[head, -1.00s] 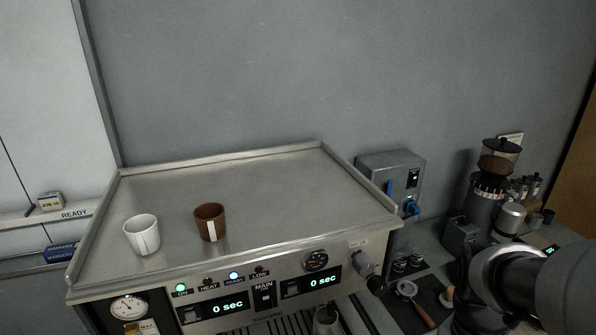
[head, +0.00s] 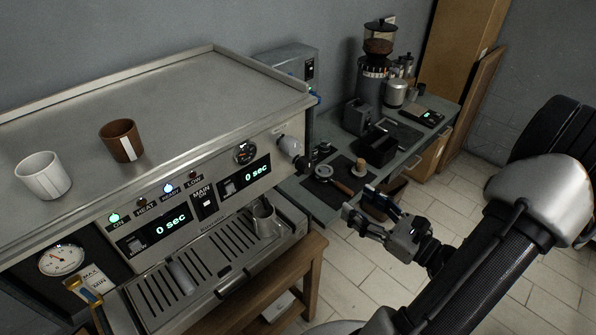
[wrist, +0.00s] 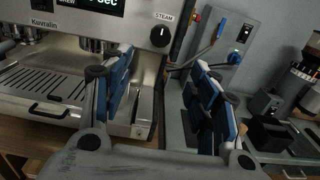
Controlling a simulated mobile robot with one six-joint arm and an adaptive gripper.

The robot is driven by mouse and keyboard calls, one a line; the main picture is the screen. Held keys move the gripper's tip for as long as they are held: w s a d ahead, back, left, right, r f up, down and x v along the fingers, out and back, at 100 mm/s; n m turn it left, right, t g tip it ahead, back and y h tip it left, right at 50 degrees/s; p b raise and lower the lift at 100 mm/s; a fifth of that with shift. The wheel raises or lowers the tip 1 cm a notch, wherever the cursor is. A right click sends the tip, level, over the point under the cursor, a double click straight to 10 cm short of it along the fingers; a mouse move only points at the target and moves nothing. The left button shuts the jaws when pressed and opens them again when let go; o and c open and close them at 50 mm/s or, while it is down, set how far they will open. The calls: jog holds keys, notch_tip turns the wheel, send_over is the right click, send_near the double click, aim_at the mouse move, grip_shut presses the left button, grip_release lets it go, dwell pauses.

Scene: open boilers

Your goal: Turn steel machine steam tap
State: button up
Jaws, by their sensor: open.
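The steel machine (head: 215,95) fills the left of the head view. Its steam tap (head: 291,146) is a round knob at the right end of the front panel. In the wrist view the tap (wrist: 160,37) is black with a white mark, under a STEAM label. My gripper (head: 364,204) is open and empty, in front and to the right of the tap in the head view. In the wrist view my gripper (wrist: 148,75) has its blue-padded fingers apart, with the tap beyond and between them, not touched.
A white cup (head: 43,176) and a brown cup (head: 121,141) stand on the machine's top. A side counter with a grinder (head: 374,70) and a portafilter (head: 330,176) lies to the right. The floor in front is clear.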

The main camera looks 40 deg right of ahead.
aim_at(309, 170)
jog(key=w, duration=0.5)
jog(key=w+a+b, duration=0.1)
jog(key=w, duration=1.1)
jog(key=shift+w+a, duration=0.1)
jog(key=shift+a, duration=0.05)
jog(key=shift+b, duration=0.3)
jog(key=c, duration=1.1)
